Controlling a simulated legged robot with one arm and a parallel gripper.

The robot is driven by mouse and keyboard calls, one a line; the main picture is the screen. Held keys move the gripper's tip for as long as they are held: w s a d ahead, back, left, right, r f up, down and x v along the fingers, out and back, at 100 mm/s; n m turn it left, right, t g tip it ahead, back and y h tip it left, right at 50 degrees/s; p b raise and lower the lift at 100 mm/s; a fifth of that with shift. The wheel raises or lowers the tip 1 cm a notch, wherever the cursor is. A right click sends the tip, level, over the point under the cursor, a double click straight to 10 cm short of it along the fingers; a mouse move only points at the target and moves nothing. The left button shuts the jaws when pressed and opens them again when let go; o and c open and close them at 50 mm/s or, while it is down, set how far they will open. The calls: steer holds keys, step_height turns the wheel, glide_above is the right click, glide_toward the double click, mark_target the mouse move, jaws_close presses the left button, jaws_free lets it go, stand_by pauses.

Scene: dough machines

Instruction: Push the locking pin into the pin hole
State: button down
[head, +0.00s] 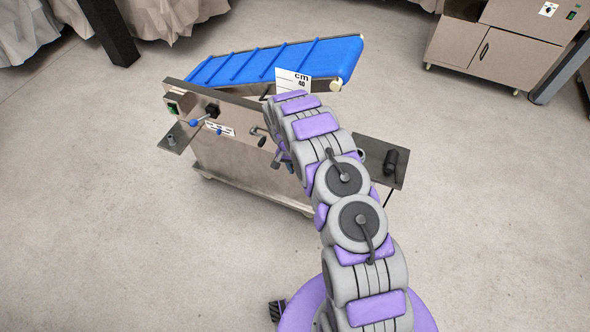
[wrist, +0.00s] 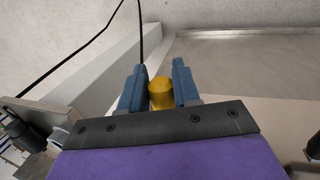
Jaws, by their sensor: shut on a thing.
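My gripper (wrist: 157,70) shows in the wrist view with its two blue fingers closed on either side of a yellow rounded knob, which appears to be the end of the locking pin (wrist: 160,93). The rest of the pin is out of sight behind the knob. In the head view my arm hides the fingers and the pin, and its far end is at the steel dough machine (head: 240,165). I cannot make out the pin hole in either view, nor whether the pin touches it.
A blue conveyor belt (head: 255,65) slopes along the machine's far side. A blue-tipped lever (head: 192,122) and a black handle (head: 391,160) stand on it. A steel cabinet (head: 510,55) stands at the back right. The floor at the left is clear.

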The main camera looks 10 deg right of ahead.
steer(key=shift+w+d, duration=0.4)
steer(key=shift+w, duration=0.2)
steer(key=shift+w+d, duration=0.4)
steer(key=shift+w, duration=0.2)
stand_by(0.6)
steer(key=c, duration=0.6)
jaws_free()
steer(key=shift+o, duration=0.2)
steer(key=shift+v, duration=1.8)
steer(key=shift+r, duration=0.3)
steer(key=shift+a+r, duration=0.1)
steer(key=shift+r, duration=0.1)
steer(key=p+v, duration=0.3)
steer(key=v, duration=1.4)
steer(key=shift+w, duration=0.15)
steer(key=shift+r, duration=0.1)
